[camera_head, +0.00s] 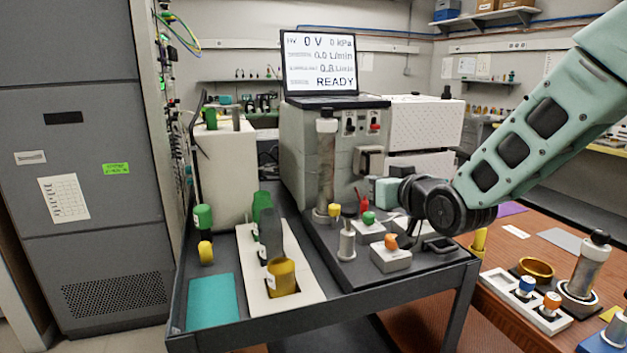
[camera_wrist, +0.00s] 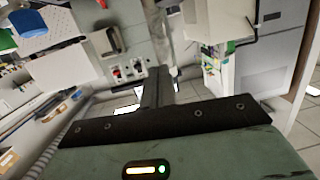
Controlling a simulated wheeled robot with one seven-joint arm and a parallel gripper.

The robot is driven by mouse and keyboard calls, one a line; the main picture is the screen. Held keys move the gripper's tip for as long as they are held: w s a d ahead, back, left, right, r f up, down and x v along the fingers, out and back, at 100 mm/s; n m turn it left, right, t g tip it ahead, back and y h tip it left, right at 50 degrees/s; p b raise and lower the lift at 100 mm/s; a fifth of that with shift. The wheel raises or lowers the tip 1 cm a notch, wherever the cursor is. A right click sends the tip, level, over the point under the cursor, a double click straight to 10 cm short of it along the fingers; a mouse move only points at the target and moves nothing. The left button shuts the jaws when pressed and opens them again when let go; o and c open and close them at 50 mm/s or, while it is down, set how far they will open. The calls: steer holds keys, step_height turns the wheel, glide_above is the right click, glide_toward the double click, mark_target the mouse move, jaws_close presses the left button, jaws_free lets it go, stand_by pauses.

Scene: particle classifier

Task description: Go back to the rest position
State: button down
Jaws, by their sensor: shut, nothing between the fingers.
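My gripper (camera_wrist: 158,88) shows in the wrist view as dark fingers close together, with nothing between them. In the head view my teal arm comes in from the upper right, and its dark wrist joint hangs over the right part of the dark cart. The fingertips are hard to make out there. The grey classifier machine (camera_head: 297,150) stands behind the wrist. The screen (camera_head: 320,65) on top of it reads 0 V, 0 kPa and READY. A clear upright column (camera_head: 326,165) stands at the machine's front.
On the cart, a white tray (camera_head: 248,262) holds a yellow cup (camera_head: 283,277) and green-topped items. A teal mat (camera_head: 213,300) lies at the left. Small blocks with orange (camera_head: 391,242) and green (camera_head: 369,218) knobs sit below my wrist. A brown table (camera_head: 560,262) with parts is at right.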

steer(key=s+a+f+n+g+h+p, duration=0.15)
steer(key=s+g, duration=0.25)
steer(key=s, duration=0.5)
steer(key=s+a+f+g+p, duration=0.1)
steer(key=s+a+g+p, duration=0.25)
steer(key=s, duration=0.55)
steer(key=s+d+n+g+h+p, duration=0.1)
steer(key=s+d+g+h, duration=0.1)
steer(key=s, duration=0.8)
steer(key=s+d+n+g+h+p, duration=0.1)
steer(key=s+d+g, duration=0.3)
steer(key=s, duration=0.6)
steer(key=shift+s+d+f+g+h, duration=0.25)
steer(key=shift+s+d+g+h, duration=0.05)
steer(key=shift+g+h, duration=0.3)
